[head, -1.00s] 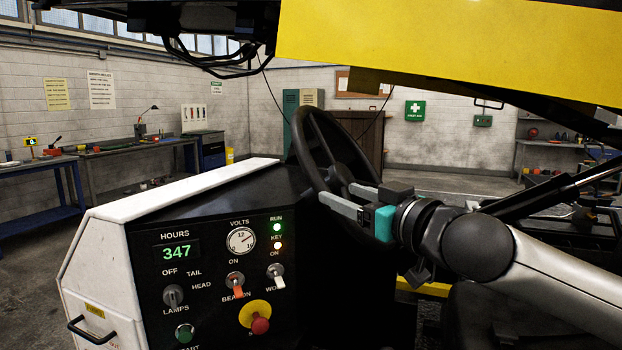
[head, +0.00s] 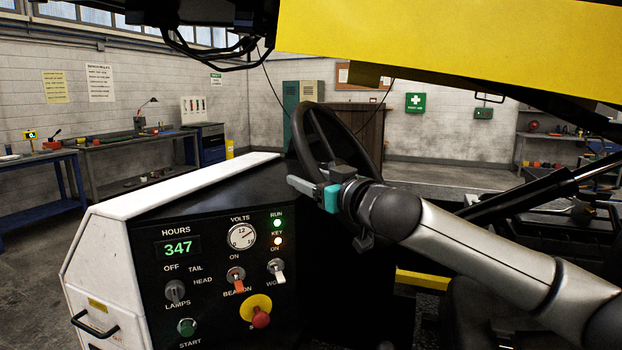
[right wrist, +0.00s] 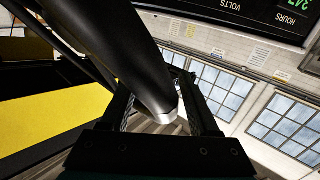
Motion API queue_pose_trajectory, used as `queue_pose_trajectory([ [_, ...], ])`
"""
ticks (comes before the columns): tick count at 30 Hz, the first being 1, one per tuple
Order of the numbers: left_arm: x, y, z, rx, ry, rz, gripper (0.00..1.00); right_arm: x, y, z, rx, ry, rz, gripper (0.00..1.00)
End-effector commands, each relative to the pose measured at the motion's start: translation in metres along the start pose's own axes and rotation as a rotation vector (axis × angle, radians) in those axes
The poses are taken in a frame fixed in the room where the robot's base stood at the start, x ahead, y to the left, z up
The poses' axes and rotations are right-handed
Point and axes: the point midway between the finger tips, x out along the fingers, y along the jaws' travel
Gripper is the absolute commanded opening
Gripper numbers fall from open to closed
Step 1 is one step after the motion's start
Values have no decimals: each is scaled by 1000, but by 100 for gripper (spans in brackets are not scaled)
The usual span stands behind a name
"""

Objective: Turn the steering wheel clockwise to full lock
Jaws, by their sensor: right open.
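The black steering wheel (head: 374,135) stands tilted beside the dark console, its rim showing in the head view. My right gripper (head: 312,180), grey-fingered with a teal patch, is at the wheel's lower near side, overlapping it in the picture. In the right wrist view, a thick black bar with a pale end, apparently the rim (right wrist: 125,50), runs between the two open fingers. I cannot tell whether either finger touches it. The lower part of the wheel is partly hidden by my gripper and arm. My left gripper is not in view.
The control panel (head: 205,300) with switches, a voltmeter and a red stop button (head: 261,319) stands left of the wheel. A yellow beam (head: 450,45) hangs overhead. Black bars (head: 530,195) lie to the right. Workbenches line the far walls.

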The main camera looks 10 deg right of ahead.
Motion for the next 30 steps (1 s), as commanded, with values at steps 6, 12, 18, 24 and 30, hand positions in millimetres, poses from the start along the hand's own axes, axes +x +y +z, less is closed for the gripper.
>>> queue_pose_trajectory([
  [6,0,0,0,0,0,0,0,0,0,0,0,0,0,56],
  [12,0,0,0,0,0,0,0,0,0,0,0,0,0,34],
  [18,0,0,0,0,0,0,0,0,0,0,0,0,0,11],
  [24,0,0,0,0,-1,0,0,0,0,0,0,-1,1,0],
  [30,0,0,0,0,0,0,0,0,0,0,0,-1,1,0],
])
